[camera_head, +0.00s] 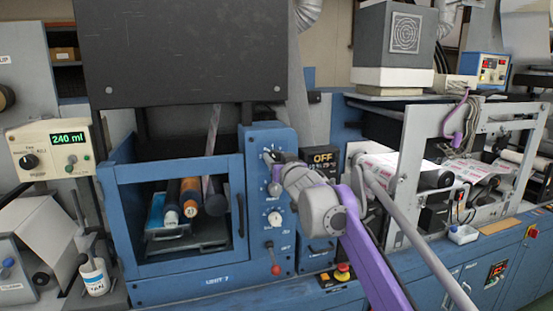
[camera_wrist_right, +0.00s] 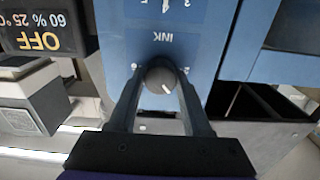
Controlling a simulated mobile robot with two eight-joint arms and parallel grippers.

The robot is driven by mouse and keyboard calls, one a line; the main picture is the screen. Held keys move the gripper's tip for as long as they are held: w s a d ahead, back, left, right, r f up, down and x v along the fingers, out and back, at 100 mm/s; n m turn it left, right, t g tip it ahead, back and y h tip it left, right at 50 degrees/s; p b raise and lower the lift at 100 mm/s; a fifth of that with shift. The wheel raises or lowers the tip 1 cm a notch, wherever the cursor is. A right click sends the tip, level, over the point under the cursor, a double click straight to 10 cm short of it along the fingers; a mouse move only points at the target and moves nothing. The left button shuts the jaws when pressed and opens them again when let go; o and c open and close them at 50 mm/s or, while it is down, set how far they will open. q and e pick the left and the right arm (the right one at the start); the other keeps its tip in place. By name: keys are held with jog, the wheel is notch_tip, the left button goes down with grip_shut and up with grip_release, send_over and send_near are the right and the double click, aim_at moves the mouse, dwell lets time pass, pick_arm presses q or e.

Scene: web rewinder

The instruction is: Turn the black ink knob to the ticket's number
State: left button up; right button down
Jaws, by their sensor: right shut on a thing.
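The black ink knob (camera_wrist_right: 158,74) sits on a blue panel (camera_wrist_right: 200,30) in the right wrist view, by an upside-down INK label. Its white pointer mark points down and to the right there. My right gripper (camera_wrist_right: 158,88) has one finger on each side of the knob and is shut on it. In the head view my right gripper (camera_head: 280,160) is at the upper part of the blue unit's panel (camera_head: 255,139) and hides most of the knob. The scale numbers around the knob are mostly covered. I cannot make out a ticket or its number. My left gripper is not in view.
A white dial (camera_head: 274,219) and a red-knobbed lever (camera_head: 275,268) are lower on the same panel. A display reading OFF (camera_head: 324,158) stands just right. A pump box (camera_head: 52,150) showing 240 ml is at left. A red emergency button (camera_head: 342,268) is below.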

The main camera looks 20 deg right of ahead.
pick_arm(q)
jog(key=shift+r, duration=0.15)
pick_arm(e)
jog(key=n+p, duration=0.2)
jog(key=n, duration=0.2)
jog(key=shift+r+p, duration=0.15)
jog(key=shift+p, duration=0.2)
pick_arm(q)
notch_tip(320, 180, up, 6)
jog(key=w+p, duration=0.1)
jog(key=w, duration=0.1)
jog(key=shift+p, duration=0.4)
pick_arm(e)
jog(key=shift+a+n, duration=0.1)
jog(key=shift+n, duration=1.8)
jog(key=shift+f, duration=0.2)
jog(key=shift+c, duration=1.7)
grip_release()
